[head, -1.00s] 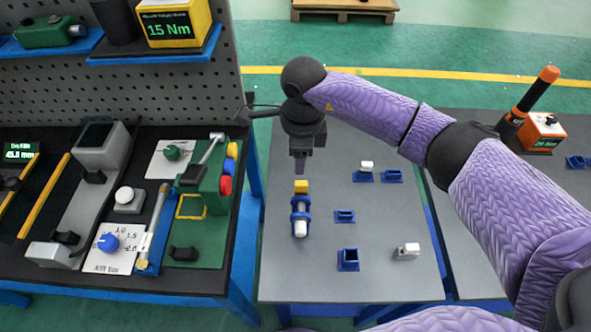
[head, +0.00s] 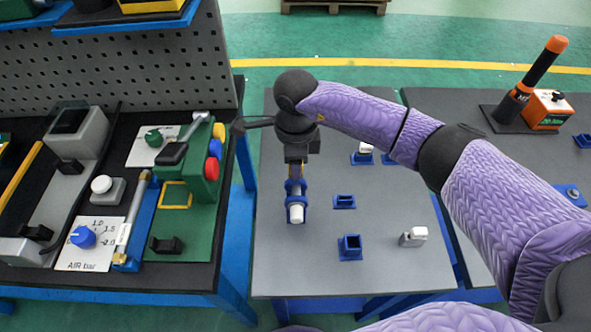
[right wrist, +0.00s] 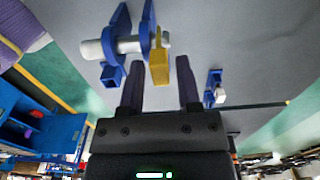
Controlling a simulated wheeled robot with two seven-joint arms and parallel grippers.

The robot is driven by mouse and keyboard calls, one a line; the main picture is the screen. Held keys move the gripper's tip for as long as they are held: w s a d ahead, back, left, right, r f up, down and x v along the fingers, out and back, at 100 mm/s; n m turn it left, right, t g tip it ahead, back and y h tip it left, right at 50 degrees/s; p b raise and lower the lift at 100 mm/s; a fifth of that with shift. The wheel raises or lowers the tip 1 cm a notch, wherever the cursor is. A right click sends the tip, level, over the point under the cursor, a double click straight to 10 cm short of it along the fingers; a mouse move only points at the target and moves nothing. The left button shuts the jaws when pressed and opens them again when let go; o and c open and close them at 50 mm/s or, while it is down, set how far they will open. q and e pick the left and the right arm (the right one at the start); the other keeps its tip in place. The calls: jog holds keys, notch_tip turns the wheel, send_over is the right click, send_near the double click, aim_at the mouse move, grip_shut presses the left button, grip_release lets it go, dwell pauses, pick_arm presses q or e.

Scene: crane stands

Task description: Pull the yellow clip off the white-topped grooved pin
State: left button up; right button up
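The pin lies level in the blue stand (head: 289,187), and its white end (head: 297,213) points towards me. In the right wrist view the white pin (right wrist: 92,49) passes through the blue stand (right wrist: 110,32). The yellow clip (right wrist: 160,68) sits at the pin's other end, beside a stand upright. My right gripper (right wrist: 160,60) is open, one finger on each side of the clip, with gaps visible. In the head view my right gripper (head: 296,166) points down over the clip's end of the pin and mostly hides the clip. My left gripper is out of view.
Blue holders (head: 344,202) and (head: 349,247) stand right of the pin on the grey table (head: 300,265). A white-topped part (head: 414,237) lies near the right edge. A bench with a green fixture (head: 203,165) stands at left across a gap.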

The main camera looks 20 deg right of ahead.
grip_shut()
jog(key=shift+r+p, duration=2.15)
jog(key=shift+r, duration=0.8)
jog(key=shift+f, duration=0.1)
